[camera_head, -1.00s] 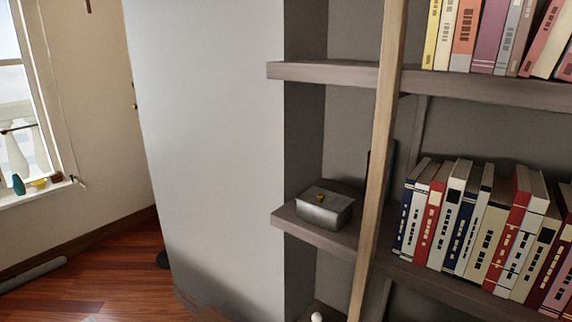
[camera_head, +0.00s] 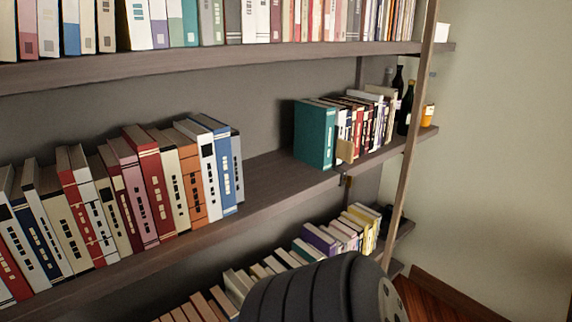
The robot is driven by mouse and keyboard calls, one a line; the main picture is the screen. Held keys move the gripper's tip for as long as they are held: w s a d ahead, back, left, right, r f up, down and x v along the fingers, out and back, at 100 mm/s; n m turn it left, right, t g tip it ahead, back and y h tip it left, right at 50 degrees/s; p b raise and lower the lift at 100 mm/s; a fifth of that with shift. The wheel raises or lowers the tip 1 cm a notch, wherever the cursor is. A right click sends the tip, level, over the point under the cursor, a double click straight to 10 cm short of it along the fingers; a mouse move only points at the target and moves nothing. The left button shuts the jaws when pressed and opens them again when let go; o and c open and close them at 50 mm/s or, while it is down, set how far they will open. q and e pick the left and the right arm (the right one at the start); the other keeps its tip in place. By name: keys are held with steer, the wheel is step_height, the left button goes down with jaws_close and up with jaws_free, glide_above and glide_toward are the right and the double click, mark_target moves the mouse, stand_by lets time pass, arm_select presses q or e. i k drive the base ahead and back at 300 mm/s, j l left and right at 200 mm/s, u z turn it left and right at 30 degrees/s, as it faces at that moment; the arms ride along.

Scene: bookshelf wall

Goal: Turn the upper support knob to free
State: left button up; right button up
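A small brass-coloured fitting (camera_head: 347,181) sits under the front edge of the middle shelf, by the gap between the books. It is too small to tell if it is the upper support knob or which way it is turned. A small tan block (camera_head: 345,151) stands on the shelf above it, against the books. Neither of my grippers shows in the head view.
The middle shelf (camera_head: 275,172) has a bare stretch between a long book row and a teal book (camera_head: 315,134). A wooden upright (camera_head: 412,130) stands at the right, near dark bottles (camera_head: 405,108). A dark ribbed shape (camera_head: 315,292) covers the lower middle; lower books are partly hidden behind it.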

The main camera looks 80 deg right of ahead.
mark_target(349, 180)
steer(key=z, duration=2.85)
